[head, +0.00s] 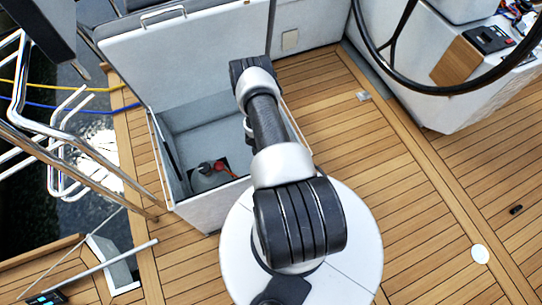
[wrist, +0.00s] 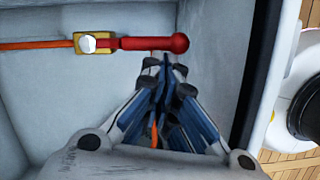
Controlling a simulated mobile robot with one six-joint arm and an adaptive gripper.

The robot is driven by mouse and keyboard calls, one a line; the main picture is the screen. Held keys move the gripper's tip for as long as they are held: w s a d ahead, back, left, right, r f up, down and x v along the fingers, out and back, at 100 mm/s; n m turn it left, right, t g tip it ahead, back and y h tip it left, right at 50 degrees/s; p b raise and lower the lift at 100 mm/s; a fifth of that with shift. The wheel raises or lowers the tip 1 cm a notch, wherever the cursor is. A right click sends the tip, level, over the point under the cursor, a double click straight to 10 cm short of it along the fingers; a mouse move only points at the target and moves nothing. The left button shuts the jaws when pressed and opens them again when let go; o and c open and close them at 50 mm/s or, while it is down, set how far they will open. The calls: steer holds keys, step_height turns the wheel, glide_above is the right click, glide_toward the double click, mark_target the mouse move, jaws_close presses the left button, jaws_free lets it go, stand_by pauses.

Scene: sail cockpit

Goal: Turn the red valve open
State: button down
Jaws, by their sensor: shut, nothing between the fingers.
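The red valve handle (wrist: 150,43) shows in the wrist view as a bar with a round knob at its right end. It joins a brass-coloured body (wrist: 92,43) with a pale round cap, and lies in line with an orange pipe (wrist: 35,45) running left. My gripper (wrist: 163,64) is shut and empty, its blue-and-dark fingers just below the knob end in the picture. Whether the tips touch the handle I cannot tell.
An open white locker (head: 185,213) stands in the teak deck, its lid (head: 195,55) raised. A small red and dark item (head: 221,167) lies inside. A black steering wheel (head: 440,92) is at the upper right. Steel rails (head: 75,160) stand at the left. Open deck lies right.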

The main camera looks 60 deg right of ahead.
steer(key=w+a+r+p, duration=0.3)
steer(key=a+r, duration=0.2)
steer(key=r, duration=0.5)
steer(key=shift+w+a+r, duration=0.15)
steer(key=shift+r, duration=0.15)
stand_by(0.4)
